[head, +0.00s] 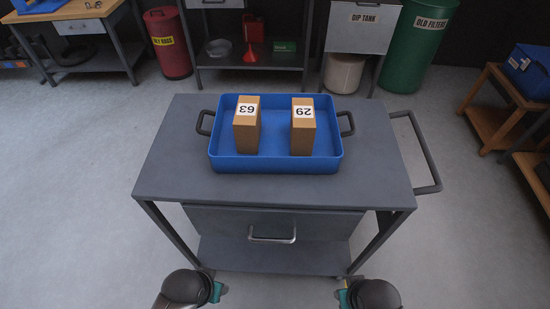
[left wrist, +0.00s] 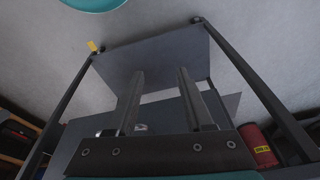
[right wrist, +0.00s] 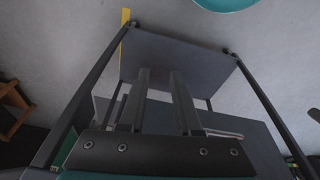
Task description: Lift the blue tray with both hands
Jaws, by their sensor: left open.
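The blue tray (head: 275,165) lies on the grey cart's top, with a dark handle on its left end (head: 204,123) and another on its right end (head: 347,123). Two brown boxes stand inside it, one labelled 63 (head: 246,135) and one labelled 29 (head: 303,138). Both my arms are low at the front of the cart, well apart from the tray. My left gripper (left wrist: 160,75) is open and empty in the left wrist view. My right gripper (right wrist: 160,75) also has a gap between its fingers and holds nothing. Neither wrist view shows the tray.
The cart's top (head: 180,160) is clear around the tray. A push bar (head: 430,160) sticks out at its right, and a drawer with a handle (head: 272,236) is below. Behind stand a red bin (head: 168,45), a shelf bench and a green bin (head: 415,50). Wooden steps (head: 495,105) stand right.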

